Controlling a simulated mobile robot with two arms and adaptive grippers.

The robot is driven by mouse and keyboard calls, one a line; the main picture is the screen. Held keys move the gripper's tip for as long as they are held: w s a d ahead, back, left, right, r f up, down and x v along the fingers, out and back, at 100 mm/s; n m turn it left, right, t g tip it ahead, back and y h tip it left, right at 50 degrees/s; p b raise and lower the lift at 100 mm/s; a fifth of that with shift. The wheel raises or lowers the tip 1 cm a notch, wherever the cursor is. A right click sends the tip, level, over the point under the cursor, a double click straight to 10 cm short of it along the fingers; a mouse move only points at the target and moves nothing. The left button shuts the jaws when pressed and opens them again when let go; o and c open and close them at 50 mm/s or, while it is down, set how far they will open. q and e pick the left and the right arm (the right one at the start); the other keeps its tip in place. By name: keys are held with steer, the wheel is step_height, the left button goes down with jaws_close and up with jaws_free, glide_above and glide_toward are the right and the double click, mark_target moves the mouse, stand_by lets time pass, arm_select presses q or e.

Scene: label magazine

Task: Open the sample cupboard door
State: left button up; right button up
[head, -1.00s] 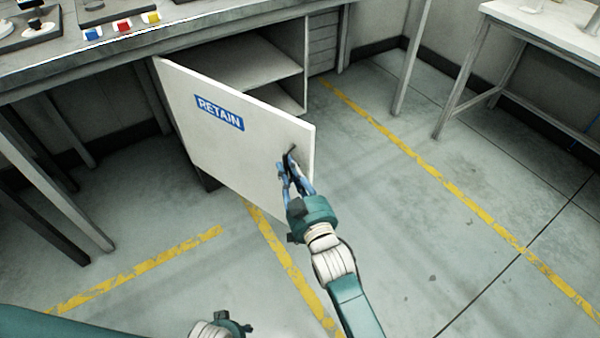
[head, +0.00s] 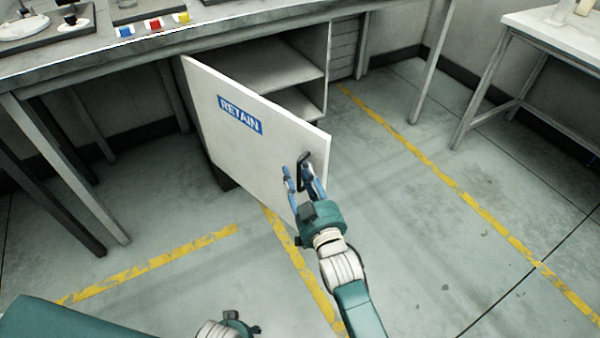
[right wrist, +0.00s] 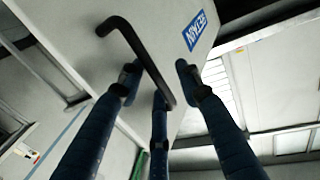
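The white cupboard door (head: 255,150) with a blue RETAIN label (head: 240,114) stands swung well out from the cupboard, whose shelves (head: 275,75) show behind it. Its black bar handle (head: 302,170) is near the door's free edge. My right gripper (head: 303,178) is at the handle with its fingers spread. In the right wrist view the handle (right wrist: 147,60) runs between the spread blue fingers of the gripper (right wrist: 158,85); I cannot tell whether a finger touches it. My left gripper (head: 232,324) shows only partly at the bottom edge, and its fingers are unclear.
The grey bench (head: 100,52) above the cupboard carries blue, red and yellow blocks (head: 154,24) and trays. A white table (head: 560,32) stands at the far right. The floor (head: 420,230) right of the door is clear, with yellow tape lines.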

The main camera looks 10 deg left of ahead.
arm_select(q)
steer(key=shift+s+d+f, duration=0.1)
steer(key=shift+s+f, duration=0.05)
steer(key=shift+s, duration=0.25)
arm_select(e)
steer(key=v, duration=1.2)
arm_select(q)
steer(key=shift+c, duration=0.2)
